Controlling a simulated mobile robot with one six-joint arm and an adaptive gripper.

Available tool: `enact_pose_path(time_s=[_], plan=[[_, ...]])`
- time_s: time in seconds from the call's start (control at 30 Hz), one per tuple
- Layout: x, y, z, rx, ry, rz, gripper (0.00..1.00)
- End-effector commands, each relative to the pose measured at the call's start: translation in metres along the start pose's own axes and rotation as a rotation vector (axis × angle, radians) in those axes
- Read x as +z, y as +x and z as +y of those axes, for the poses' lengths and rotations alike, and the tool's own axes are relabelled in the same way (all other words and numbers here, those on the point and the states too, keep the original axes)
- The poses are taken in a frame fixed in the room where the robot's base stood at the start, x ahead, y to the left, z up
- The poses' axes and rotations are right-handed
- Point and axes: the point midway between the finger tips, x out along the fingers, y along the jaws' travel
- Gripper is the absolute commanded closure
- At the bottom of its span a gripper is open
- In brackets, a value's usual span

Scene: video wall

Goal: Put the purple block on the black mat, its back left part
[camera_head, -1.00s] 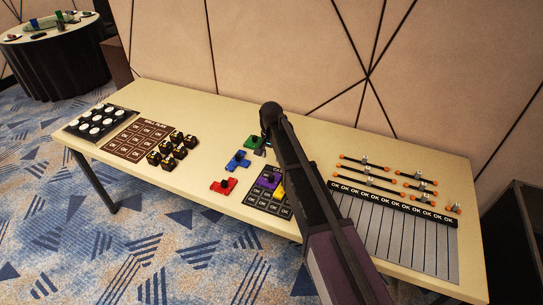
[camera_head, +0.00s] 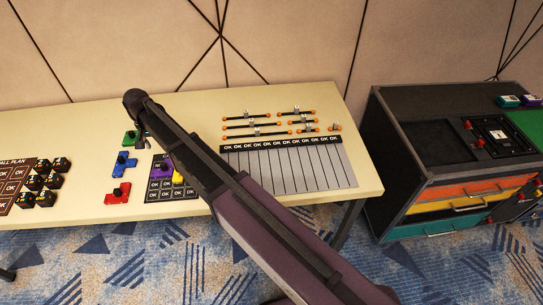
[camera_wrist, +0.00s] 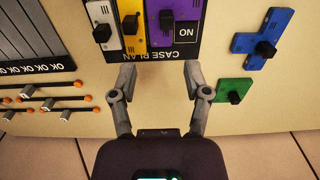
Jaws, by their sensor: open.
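The purple block (camera_wrist: 164,38), with a black knob, lies on the black mat (camera_wrist: 152,56) marked "CASE PLAN". In the wrist view a bare "OK" cell is on its right, and a yellow block (camera_wrist: 132,40) and a white block (camera_wrist: 103,38) are on its left. The head view also shows the purple block (camera_head: 165,174) on the mat (camera_head: 158,196), partly behind my arm. My gripper (camera_wrist: 162,82) is open and empty, its fingers spread over the mat's titled back edge, apart from the purple block. The head view does not clearly show my fingers.
Blue (camera_head: 122,163), green (camera_head: 129,138) and red (camera_head: 117,196) blocks lie on the table left of the mat. A grey striped board (camera_head: 290,168) with orange-tipped rods behind it lies right. A drawer cabinet (camera_head: 440,150) stands beyond the table's right end.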

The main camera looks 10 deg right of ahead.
Motion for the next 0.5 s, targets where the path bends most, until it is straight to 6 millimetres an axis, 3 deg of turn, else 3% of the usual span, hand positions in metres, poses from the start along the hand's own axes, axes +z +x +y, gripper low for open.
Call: enact_pose_path(time_s=[0.17,0.5], plan=[[0.001,0.000,0.049,0.000,0.000,0.000,0.38],[0.021,0.000,0.198,0.000,-0.020,0.000,0.38]])
